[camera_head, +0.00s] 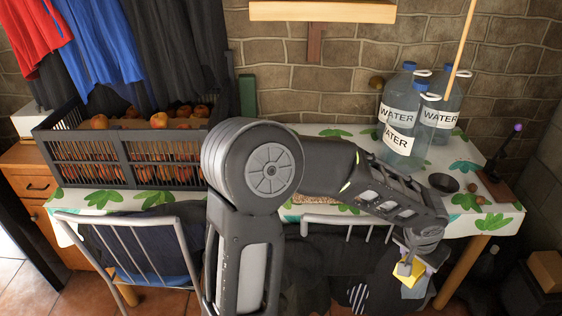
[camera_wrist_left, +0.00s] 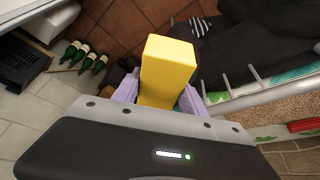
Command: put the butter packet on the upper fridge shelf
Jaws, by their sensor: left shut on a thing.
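The butter packet (camera_wrist_left: 167,65) is a plain yellow block. In the left wrist view it stands between the two pale fingers of my left gripper (camera_wrist_left: 159,95), which is shut on it. In the head view my left gripper (camera_head: 411,268) hangs low at the front right of the table, pointing down, with yellow parts of the butter packet (camera_head: 418,287) showing around the fingers. It is held in the air beyond the table's front edge. No fridge shelf can be made out in either view. My right gripper is in neither view.
A table with a leaf-pattern cloth (camera_head: 470,222) bears a dark crate (camera_head: 130,160) of fruit and several water bottles (camera_head: 400,115). Metal chairs (camera_head: 130,250) stand in front. A box (camera_head: 547,270) is at right.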

